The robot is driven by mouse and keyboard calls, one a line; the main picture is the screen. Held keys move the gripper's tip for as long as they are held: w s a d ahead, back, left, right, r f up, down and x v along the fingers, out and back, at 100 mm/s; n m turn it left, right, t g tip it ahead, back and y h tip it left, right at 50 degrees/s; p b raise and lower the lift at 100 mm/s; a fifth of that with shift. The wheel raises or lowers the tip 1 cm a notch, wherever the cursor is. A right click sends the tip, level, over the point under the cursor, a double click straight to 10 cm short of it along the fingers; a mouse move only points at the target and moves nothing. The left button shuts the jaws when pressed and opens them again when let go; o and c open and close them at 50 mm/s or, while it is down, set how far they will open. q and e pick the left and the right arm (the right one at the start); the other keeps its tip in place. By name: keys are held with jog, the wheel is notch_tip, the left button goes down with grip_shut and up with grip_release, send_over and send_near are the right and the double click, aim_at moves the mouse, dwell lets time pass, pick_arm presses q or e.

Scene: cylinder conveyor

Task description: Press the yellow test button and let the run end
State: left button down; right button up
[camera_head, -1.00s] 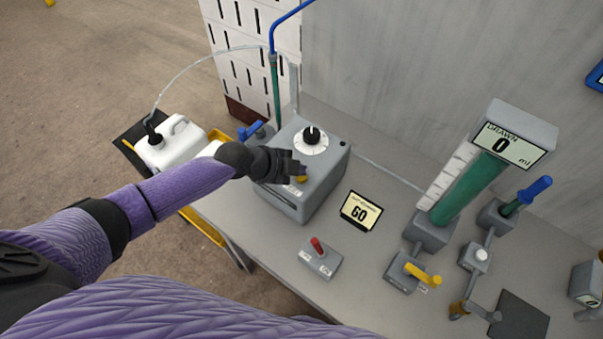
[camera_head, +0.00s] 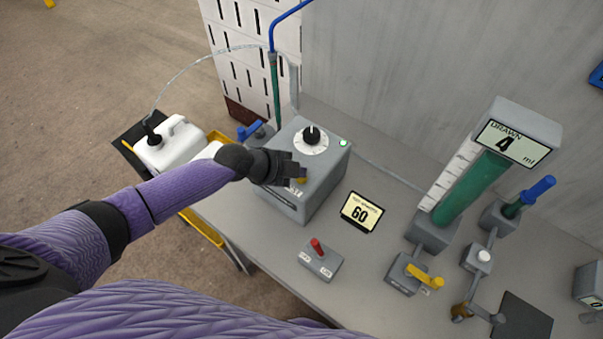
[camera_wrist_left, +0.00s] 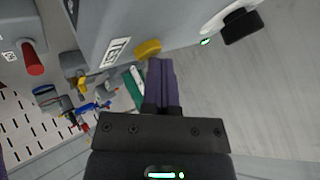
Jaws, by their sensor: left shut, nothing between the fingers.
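The yellow test button (camera_head: 301,180) is on the sloping front of a grey box (camera_head: 322,190), mostly behind my fingers. My left gripper (camera_head: 298,172) is shut and empty, with its fingertips at the button; I cannot tell for certain whether they touch. In the left wrist view the yellow button (camera_wrist_left: 148,48) lies just beyond the closed fingertips (camera_wrist_left: 160,62). A black knob (camera_head: 311,135) on a white dial sits on top of the box, and a green lamp (camera_head: 344,143) near it is lit. The drawn-volume display (camera_head: 512,145) reads 4 ml. My right gripper is not in view.
A small display (camera_head: 361,212) reading 60 stands right of the box. A red lever (camera_head: 317,246), a yellow-handled valve (camera_head: 424,275) and a green column (camera_head: 470,188) share the bench. A white canister (camera_head: 173,145) stands at left. Bare bench lies between.

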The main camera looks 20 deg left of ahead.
pick_arm(q)
jog(key=shift+r+p, duration=0.65)
jog(key=shift+r, duration=0.25)
jog(key=shift+r, duration=0.1)
notch_tip(320, 180, up, 5)
jog(key=p, duration=0.4)
dwell(0.4)
